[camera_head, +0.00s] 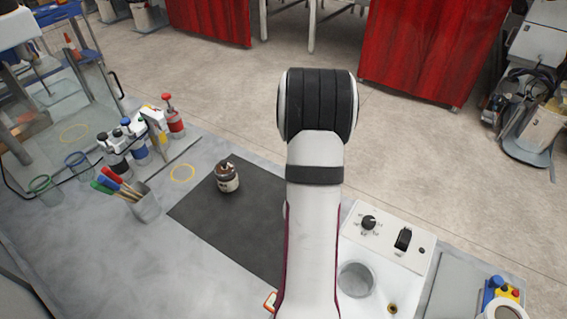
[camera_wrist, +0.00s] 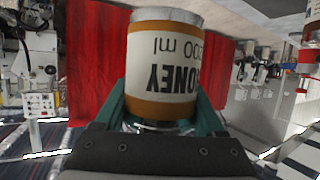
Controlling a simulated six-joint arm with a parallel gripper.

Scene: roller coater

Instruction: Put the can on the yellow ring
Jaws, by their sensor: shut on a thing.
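A can (camera_wrist: 165,70) with a white label reading "HONEY", orange bands and a silver end fills the middle of the wrist view. My gripper (camera_wrist: 163,112) is shut on it, with one green finger on each side. In the head view my arm hides nearly all of the gripper and can; only a small orange and green bit shows beside the arm at the bottom. The yellow ring (camera_head: 182,173) lies flat and empty on the grey table, left of the dark mat, away from my arm.
A white control box (camera_head: 385,237) is right of my arm. A second yellow outline (camera_head: 73,132) shows in the glass.

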